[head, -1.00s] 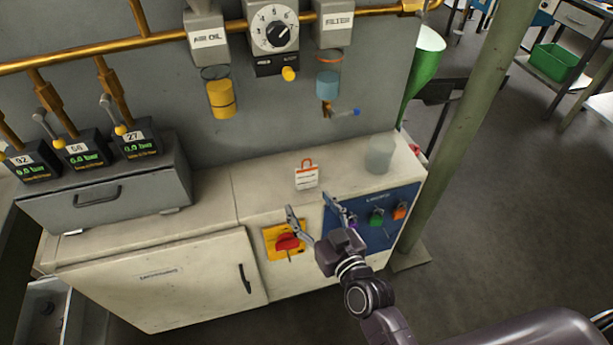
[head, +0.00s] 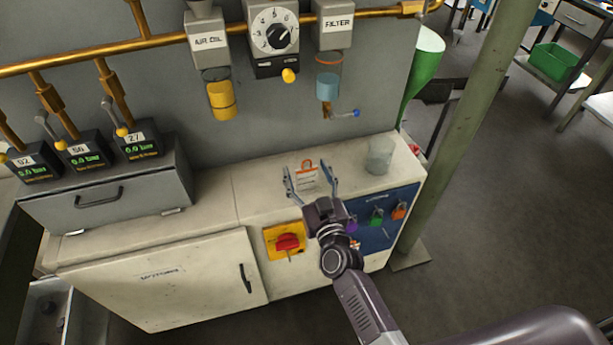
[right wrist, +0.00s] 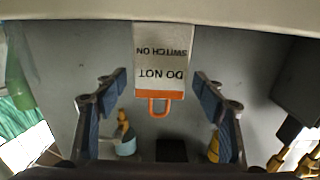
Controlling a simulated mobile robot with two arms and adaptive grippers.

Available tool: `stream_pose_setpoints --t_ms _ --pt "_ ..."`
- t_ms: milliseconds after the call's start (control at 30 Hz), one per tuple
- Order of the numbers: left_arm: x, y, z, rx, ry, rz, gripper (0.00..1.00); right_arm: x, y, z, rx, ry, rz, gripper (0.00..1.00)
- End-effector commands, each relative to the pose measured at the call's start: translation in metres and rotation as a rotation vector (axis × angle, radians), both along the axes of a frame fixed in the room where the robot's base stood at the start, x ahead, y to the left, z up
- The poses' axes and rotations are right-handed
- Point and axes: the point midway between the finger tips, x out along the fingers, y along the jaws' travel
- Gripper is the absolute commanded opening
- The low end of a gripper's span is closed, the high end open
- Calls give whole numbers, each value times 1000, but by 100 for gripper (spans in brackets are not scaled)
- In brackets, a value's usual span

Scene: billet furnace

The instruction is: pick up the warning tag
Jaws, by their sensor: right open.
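The warning tag (head: 307,178) is white with an orange top edge and an orange loop, and stands on the cabinet's pale top in the head view. In the right wrist view the tag (right wrist: 160,62) appears upside down, reading "DO NOT SWITCH ON". My right gripper (head: 310,181) is open, with one finger on each side of the tag as seen from the head. In the right wrist view the open fingers (right wrist: 160,92) flank the tag with gaps on both sides. Nothing is between them in a grip. My left gripper is not in view.
A clear cup (head: 380,156) stands right of the tag. A red rotary switch (head: 287,242) on a yellow plate and a blue button panel (head: 375,222) are on the cabinet front. The filter (head: 328,86) hangs above. The cabinet top (head: 255,195) left of the tag is clear.

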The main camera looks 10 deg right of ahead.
Motion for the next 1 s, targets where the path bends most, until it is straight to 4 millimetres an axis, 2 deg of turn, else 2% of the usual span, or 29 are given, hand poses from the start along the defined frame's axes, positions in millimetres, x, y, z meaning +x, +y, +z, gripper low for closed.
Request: stream_pose_setpoints --t_ms 233,567,833,1000 --pt "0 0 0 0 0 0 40 1 0 0 0 0 0 63" --pt "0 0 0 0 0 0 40 1 0 0 0 0 0 26" --pt "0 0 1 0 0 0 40 1 0 1 0 0 0 25" --pt "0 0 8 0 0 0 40 2 -1 8 -1 -1 0 25"
